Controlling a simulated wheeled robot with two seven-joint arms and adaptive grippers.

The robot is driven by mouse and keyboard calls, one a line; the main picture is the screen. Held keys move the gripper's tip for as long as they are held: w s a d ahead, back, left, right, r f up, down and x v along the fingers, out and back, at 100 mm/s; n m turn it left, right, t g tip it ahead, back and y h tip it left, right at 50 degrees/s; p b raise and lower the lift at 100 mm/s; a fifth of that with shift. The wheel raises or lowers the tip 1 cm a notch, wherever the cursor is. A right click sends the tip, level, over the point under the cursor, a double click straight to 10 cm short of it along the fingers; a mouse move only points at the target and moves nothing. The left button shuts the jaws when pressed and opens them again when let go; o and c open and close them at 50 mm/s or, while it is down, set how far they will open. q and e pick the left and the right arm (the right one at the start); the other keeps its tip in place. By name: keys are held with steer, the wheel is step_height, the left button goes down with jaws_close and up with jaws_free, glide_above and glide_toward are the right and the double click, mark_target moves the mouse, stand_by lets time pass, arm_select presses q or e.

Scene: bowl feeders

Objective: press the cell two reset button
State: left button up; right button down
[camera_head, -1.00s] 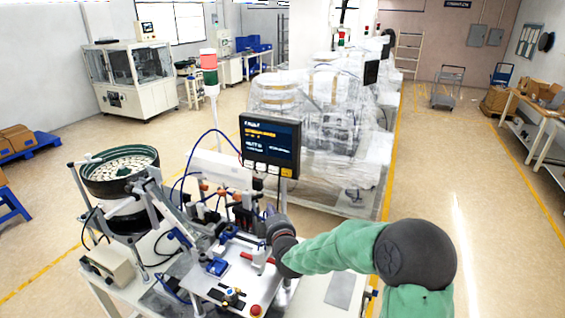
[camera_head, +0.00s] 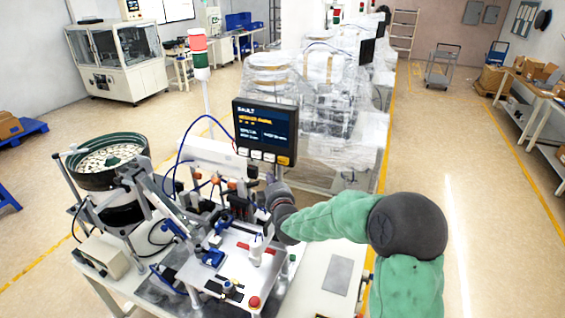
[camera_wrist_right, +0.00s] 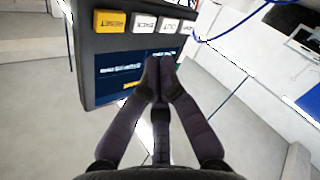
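The fault panel (camera_head: 264,128) is a dark box with a lit screen and a row of buttons along its lower edge. The yellow reset button (camera_head: 284,161) is at the right end of that row. In the right wrist view the panel appears upside down, with the yellow reset button (camera_wrist_right: 110,21) at upper left beside white buttons (camera_wrist_right: 144,23). My right gripper (camera_head: 271,180) is just below the panel in the head view. In the wrist view its fingertips (camera_wrist_right: 158,64) are together, empty, and overlap the screen; contact cannot be told. My left gripper is out of view.
The panel stands over a work table with a bowl feeder (camera_head: 108,160), a fixture plate (camera_head: 228,262) and a red push button (camera_head: 254,302). A signal tower (camera_head: 199,55) rises behind. Wrapped machines (camera_head: 320,110) stand beyond.

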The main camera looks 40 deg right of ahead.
mark_target(283, 160)
steer(key=shift+w+d+b, duration=0.2)
steer(key=shift+w+d, duration=0.35)
steer(key=shift+d, duration=0.45)
steer(key=shift+w+d+b, duration=0.15)
steer(key=shift+w+d, duration=0.35)
steer(key=shift+d, duration=0.55)
steer(key=shift+w+d+b, duration=0.2)
steer(key=shift+w+d, duration=0.35)
steer(key=shift+d, duration=0.45)
steer(key=shift+w+d+f+b, duration=0.1)
steer(key=shift+d+b, duration=0.15)
steer(key=shift+b, duration=0.15)
steer(key=shift+d, duration=0.15)
